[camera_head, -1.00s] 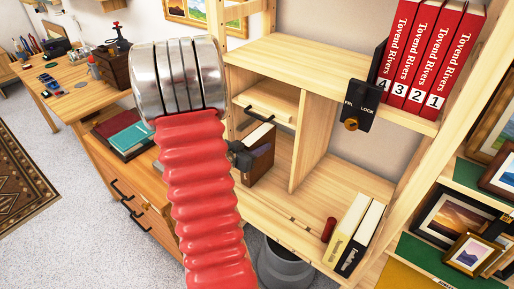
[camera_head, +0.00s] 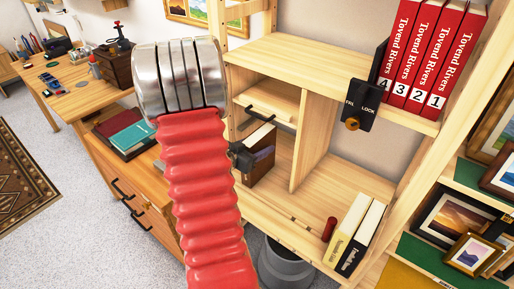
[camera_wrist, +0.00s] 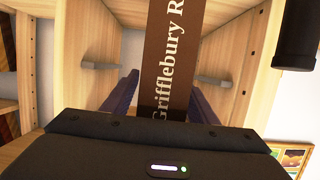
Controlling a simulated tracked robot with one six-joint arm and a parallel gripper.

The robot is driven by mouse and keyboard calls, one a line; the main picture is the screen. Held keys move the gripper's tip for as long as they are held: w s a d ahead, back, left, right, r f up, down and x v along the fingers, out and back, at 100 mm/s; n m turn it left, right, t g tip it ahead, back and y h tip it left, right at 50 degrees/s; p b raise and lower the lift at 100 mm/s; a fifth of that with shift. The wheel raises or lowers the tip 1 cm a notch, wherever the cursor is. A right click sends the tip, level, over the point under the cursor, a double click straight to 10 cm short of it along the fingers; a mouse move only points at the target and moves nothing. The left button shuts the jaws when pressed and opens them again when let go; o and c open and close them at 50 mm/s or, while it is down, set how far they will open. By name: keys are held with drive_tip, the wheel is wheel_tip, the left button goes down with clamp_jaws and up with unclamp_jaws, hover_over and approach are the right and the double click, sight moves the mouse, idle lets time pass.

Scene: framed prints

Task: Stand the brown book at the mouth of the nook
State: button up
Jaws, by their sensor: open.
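The brown book (camera_head: 264,139) stands upright at the front of the left shelf compartment, the nook (camera_head: 284,163). In the wrist view its brown spine (camera_wrist: 168,62) faces me, with pale letters reading "Grifflebury R". My gripper (camera_head: 249,160) is at the book. In the wrist view its two dark bluish fingers (camera_wrist: 161,108) are open, one on each side of the book, with gaps beside the spine. The book's lower end is hidden behind the gripper body.
A wooden divider (camera_head: 313,140) stands right of the nook. Grey pegs (camera_wrist: 215,72) stick out from the side walls. A cream book (camera_head: 346,232), a black book and a red cylinder (camera_head: 329,229) stand at right. A lock box (camera_head: 358,105) hangs above.

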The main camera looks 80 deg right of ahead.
drive_tip(key=v, duration=1.2)
drive_tip(key=shift+s+r, duration=0.1)
idle(0.8)
